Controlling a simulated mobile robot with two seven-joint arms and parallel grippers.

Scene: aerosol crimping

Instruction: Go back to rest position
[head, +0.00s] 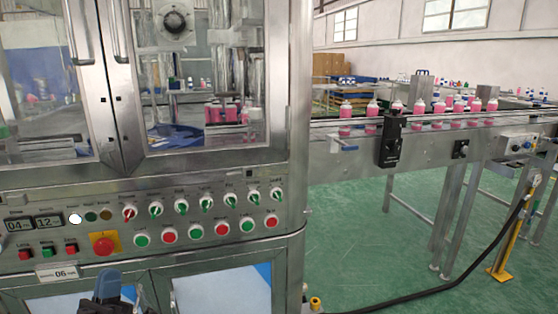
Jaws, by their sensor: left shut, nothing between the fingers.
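My left gripper (108,284) shows at the bottom edge of the head view, left of the middle, with its blue-grey tip pointing up and dark parts below. It is shut and empty. It is in front of the lower doors of the crimping machine (299,150), below the red emergency stop button (103,244) on the control panel (255,205). I cannot tell how far it is from the machine. The rest of the left arm is cut off by the picture's edge. My right gripper is not in view.
A conveyor (430,150) carrying several pink bottles (372,108) runs off to the right. A black cable (430,295) lies on the green floor (350,240) and leads to a yellow post (503,250). Open floor lies right of the machine.

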